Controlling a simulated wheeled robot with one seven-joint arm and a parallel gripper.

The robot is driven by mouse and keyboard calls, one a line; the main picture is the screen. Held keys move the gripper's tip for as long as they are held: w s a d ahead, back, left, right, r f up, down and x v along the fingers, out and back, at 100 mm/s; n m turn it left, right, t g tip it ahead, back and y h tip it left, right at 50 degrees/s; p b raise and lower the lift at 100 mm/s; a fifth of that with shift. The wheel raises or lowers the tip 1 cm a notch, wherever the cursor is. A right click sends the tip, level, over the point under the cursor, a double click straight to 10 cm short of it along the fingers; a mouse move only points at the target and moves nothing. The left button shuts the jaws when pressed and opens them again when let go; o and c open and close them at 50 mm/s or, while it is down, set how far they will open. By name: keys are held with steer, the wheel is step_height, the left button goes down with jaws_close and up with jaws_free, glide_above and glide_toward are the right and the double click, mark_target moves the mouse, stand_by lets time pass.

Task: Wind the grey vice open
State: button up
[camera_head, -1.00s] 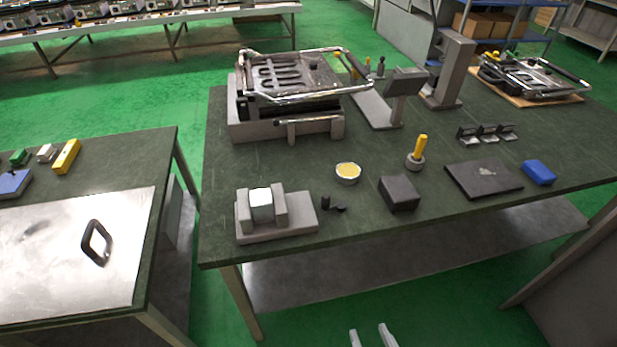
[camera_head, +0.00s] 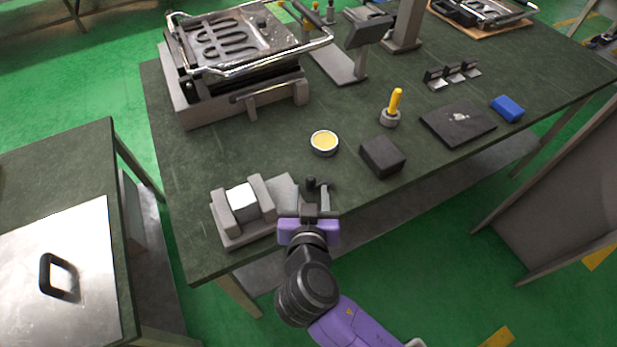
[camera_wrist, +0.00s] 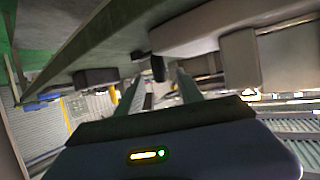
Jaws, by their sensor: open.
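The grey vice (camera_head: 264,198) sits at the near left corner of the green-topped bench, with a white block (camera_head: 242,203) between its jaws. Its dark crank handle (camera_head: 312,184) is at its right end. My gripper (camera_head: 318,197) is open at the bench's front edge, close to the handle. In the wrist view the two fingers (camera_wrist: 158,88) point forward, apart, and a dark handle knob (camera_wrist: 158,68) shows between and beyond their tips. The vice body (camera_wrist: 240,58) is to the right there. Whether a finger touches the handle cannot be told.
A black block (camera_head: 382,156) and a yellow-filled round dish (camera_head: 324,143) stand on the bench near the handle. A yellow-handled tool (camera_head: 393,106), a dark plate (camera_head: 458,123) and a blue block (camera_head: 507,108) are farther right. A large heating press (camera_head: 240,60) stands behind.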

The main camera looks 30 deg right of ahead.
mark_target(311, 186)
steer(key=shift+x, duration=2.7)
steer(key=shift+s, duration=0.1)
jaws_close()
